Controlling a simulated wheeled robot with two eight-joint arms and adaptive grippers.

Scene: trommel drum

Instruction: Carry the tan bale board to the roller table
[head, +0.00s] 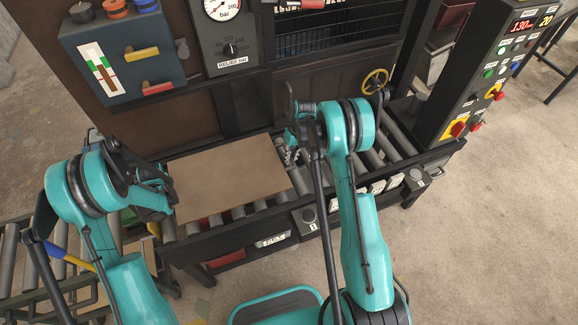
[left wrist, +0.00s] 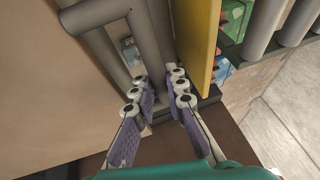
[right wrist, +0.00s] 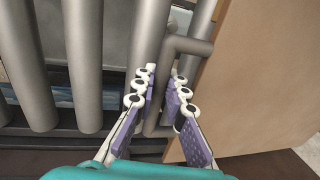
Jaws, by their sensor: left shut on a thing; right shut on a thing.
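The tan bale board (head: 230,178) is a flat sheet over the rollers (head: 215,218) in front of the dark press. My left gripper (head: 170,192) is at its left edge and my right gripper (head: 291,152) at its right edge. In the left wrist view, the fingers (left wrist: 160,98) close around a grey bar beside the board (left wrist: 45,95). In the right wrist view, the fingers (right wrist: 160,95) close around a bent grey handle (right wrist: 186,47) beside the board (right wrist: 255,75). I cannot tell whether the board touches the rollers.
A second roller table (head: 20,260) stands at the lower left, with a blue and yellow bar (head: 72,255) near it. The press front (head: 160,125) rises behind the board. A control post (head: 480,75) stands at the right. Concrete floor (head: 500,230) is clear at the right.

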